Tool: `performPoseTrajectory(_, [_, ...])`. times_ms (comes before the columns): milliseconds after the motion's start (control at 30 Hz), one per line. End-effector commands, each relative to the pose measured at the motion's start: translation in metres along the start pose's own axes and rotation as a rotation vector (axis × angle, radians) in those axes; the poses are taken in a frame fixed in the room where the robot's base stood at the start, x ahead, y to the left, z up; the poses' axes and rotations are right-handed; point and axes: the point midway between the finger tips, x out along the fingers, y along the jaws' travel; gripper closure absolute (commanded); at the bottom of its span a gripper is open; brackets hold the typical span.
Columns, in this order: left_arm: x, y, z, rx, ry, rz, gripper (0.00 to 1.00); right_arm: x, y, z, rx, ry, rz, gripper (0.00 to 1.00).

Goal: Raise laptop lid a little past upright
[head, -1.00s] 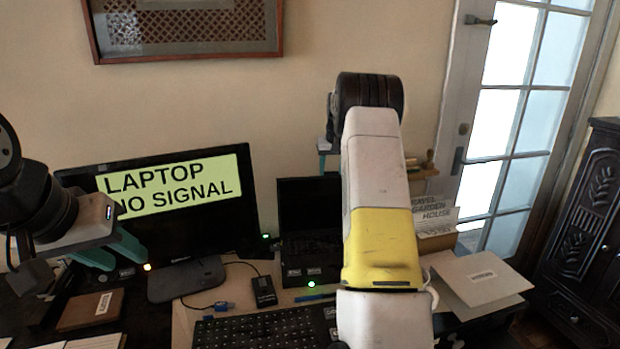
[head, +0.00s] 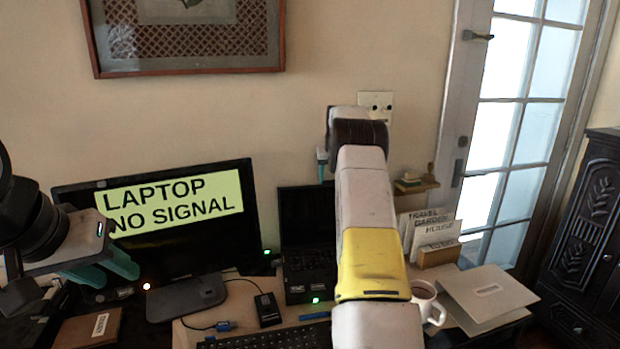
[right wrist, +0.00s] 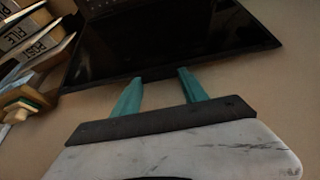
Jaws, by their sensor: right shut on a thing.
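The laptop stands at the back of the desk, its black lid (head: 304,216) open and roughly upright, its keyboard base (head: 310,283) flat below. My right gripper (head: 322,174) is at the lid's top edge near its right side, mostly hidden behind my forearm. The lid's right part is hidden by my arm. My left gripper (head: 105,272) is in front of the monitor, its teal fingers apart, holding nothing visible.
A monitor (head: 165,242) reading "LAPTOP NO SIGNAL" stands left of the laptop. A black keyboard (head: 265,338) and a small black box (head: 267,310) are in front. A mug (head: 424,298), a letter holder (head: 438,256) and a grey folder (head: 487,294) are to the right.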

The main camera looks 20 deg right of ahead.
Motion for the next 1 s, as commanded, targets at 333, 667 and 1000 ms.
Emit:
performPoseTrajectory(333, [0.000, 0.000, 0.000, 0.000, 0.000, 0.000, 0.64, -0.002, 0.000, -0.002, 0.000, 0.006, 0.000, 0.27])
performPoseTrajectory(667, [0.000, 0.000, 0.000, 0.000, 0.000, 0.000, 0.64, -0.026, 0.000, -0.003, 0.000, 0.009, 0.000, 0.27])
performPoseTrajectory(1000, [0.000, 0.000, 0.000, 0.000, 0.000, 0.000, 0.64, -0.075, -0.001, -0.002, -0.001, 0.008, 0.000, 0.27])
